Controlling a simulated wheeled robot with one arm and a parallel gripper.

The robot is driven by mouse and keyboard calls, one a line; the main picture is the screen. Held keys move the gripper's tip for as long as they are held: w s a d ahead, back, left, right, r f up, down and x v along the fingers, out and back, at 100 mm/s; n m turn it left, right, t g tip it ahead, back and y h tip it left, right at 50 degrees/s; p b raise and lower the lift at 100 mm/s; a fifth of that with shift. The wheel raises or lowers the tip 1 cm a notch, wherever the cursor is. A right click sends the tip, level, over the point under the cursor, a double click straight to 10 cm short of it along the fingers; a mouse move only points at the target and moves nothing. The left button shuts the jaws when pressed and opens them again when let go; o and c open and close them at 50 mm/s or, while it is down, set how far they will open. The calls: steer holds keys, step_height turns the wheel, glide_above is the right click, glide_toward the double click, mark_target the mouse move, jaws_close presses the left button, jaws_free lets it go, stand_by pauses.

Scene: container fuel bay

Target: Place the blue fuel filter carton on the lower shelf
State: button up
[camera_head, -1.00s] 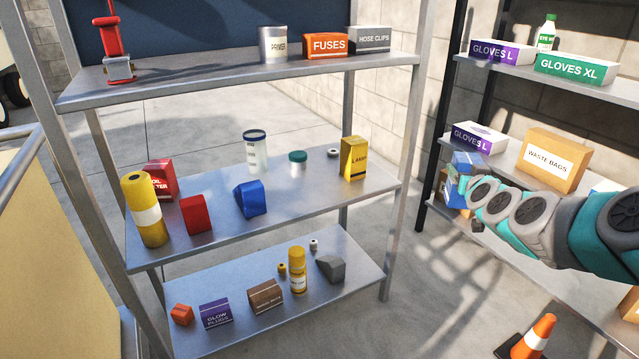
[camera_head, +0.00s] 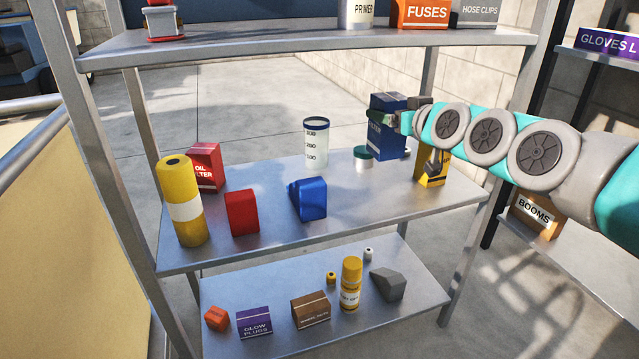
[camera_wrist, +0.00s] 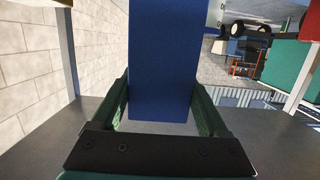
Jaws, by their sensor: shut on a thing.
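The blue fuel filter carton (camera_head: 380,138) is upright in the head view, at the back right of the middle shelf. I cannot tell whether its base touches that shelf. My gripper (camera_head: 392,117) is shut around it from the right. In the wrist view the carton (camera_wrist: 162,60) stands as a plain blue face between the two green fingers of my gripper (camera_wrist: 163,105). The lower shelf (camera_head: 400,305) of the grey rack is below, holding several small items.
Near the carton are a green-lidded jar (camera_head: 363,163) and a yellow box (camera_head: 428,168). The lower shelf holds a glow plugs box (camera_head: 255,323), brown box (camera_head: 311,310), yellow can (camera_head: 351,284) and grey wedge (camera_head: 388,284). A rack post (camera_head: 490,170) stands at right.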

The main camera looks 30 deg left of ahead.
mark_target(392, 159)
steer(key=s+d, duration=0.2)
steer(key=s+d+f+p, duration=0.1)
steer(key=s+d, duration=0.2)
steer(key=shift+s+f, duration=0.2)
steer(key=shift+s, duration=0.1)
steer(key=s+d+f+p, duration=0.2)
steer(key=s+d+f, duration=0.1)
steer(key=s, duration=0.5)
steer(key=w+a, duration=0.2)
steer(key=w, duration=0.2)
steer(key=w+a+f, duration=0.1)
steer(key=w+a, duration=0.2)
steer(key=w, duration=0.2)
steer(key=w+a, duration=0.3)
steer(key=w, duration=0.1)
steer(key=shift+w+f, duration=0.3)
steer(key=shift+f, duration=0.05)
steer(key=shift+w+a+f, duration=0.1)
steer(key=shift+f, duration=1.7)
